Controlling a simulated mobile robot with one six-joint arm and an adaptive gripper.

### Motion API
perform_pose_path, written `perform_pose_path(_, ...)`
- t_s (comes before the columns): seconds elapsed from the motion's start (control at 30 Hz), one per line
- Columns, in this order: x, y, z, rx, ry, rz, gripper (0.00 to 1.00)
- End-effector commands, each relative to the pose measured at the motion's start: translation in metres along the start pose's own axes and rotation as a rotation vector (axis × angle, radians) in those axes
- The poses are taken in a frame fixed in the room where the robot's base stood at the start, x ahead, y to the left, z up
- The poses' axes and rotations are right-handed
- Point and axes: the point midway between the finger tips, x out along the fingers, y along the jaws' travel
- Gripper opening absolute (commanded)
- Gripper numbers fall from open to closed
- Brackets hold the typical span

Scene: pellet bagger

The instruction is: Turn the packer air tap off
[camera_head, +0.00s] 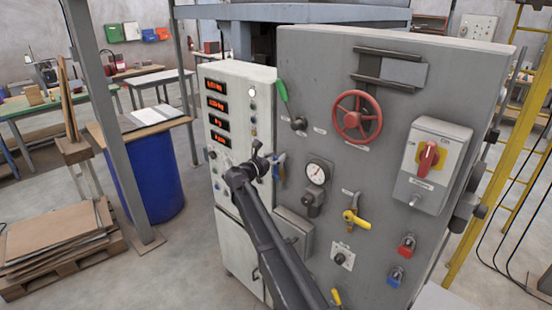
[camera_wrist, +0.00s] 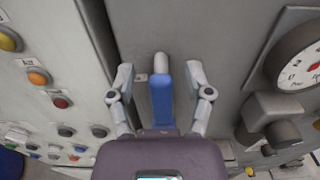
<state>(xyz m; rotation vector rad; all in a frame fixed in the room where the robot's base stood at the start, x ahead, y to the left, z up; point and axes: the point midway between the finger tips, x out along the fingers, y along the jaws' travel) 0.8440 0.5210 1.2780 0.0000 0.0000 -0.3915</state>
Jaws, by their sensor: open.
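A blue lever handle (camera_wrist: 166,98) with a pale rounded end stands between the two open fingers of my gripper (camera_wrist: 161,76) in the wrist view. There is a visible gap on each side, and neither finger appears to touch it. In the head view, my gripper (camera_head: 270,160) is at the left edge of the grey panel (camera_head: 315,115), and the blue handle (camera_head: 279,168) shows just beside it. A yellow-handled tap (camera_head: 356,219) and a green-handled lever (camera_head: 283,92) are on the same panel. The labels are too small to read, so I cannot tell which tap is named packer air.
A pressure gauge (camera_head: 318,173) is right of my gripper, also close in the wrist view (camera_wrist: 300,60). A red handwheel (camera_head: 356,117) and red rotary switch (camera_head: 428,158) are farther right. A white cabinet (camera_head: 228,120) with displays and buttons adjoins on the left.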

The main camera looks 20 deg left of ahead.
Motion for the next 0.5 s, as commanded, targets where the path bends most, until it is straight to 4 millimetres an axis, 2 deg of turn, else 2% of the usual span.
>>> perform_pose_path(0.3,0.0019,-0.0005,0.0,0.0,0.0,-0.001,0.66)
perform_pose_path(0.37,0.0019,-0.0005,0.0,0.0,0.0,-0.001,0.51)
perform_pose_path(0.5,0.002,-0.0007,0.0,0.0,0.0,-0.001,0.09)
